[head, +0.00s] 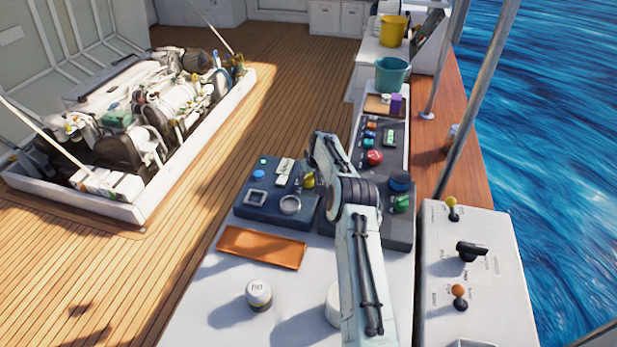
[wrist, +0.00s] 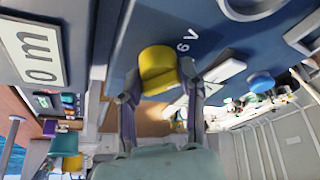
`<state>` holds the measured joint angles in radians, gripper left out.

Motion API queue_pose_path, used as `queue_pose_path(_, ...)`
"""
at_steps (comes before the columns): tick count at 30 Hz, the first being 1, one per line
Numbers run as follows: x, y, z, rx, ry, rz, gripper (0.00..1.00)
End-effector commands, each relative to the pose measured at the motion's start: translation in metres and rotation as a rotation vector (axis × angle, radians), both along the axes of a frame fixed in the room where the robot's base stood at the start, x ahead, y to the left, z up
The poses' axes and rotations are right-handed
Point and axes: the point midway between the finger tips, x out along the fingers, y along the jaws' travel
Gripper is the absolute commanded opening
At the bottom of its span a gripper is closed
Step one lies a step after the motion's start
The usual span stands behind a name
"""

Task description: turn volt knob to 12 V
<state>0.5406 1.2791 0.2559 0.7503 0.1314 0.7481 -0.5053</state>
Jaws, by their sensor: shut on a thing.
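The yellow volt knob (head: 308,180) stands on the dark blue panel (head: 262,213) in the head view. It also shows up close in the wrist view (wrist: 158,68), with a white "6 V" mark printed beside it. My gripper (wrist: 161,88) has its two fingers on either side of the knob and is shut on it. In the head view my arm partly covers the gripper. I see no 12 V mark, and I cannot tell which mark the knob points at.
The blue panel also has a blue button (head: 259,174), a white label plate (head: 284,172) and a round gauge (head: 290,205). A darker panel with a red button (head: 375,157) is to the right. An orange tray (head: 262,248) and a white-capped jar (head: 259,294) are nearer.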

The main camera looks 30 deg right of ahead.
Motion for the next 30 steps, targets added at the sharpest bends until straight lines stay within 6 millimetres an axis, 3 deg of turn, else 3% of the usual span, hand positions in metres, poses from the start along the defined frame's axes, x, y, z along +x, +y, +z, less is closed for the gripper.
queue_pose_path(21,0.0012,0.0026,-0.0018,-0.003,-0.001,-0.634,0.02)
queue_pose_path(30,0.0017,0.0028,-0.0016,-0.002,-0.002,-0.830,0.02)
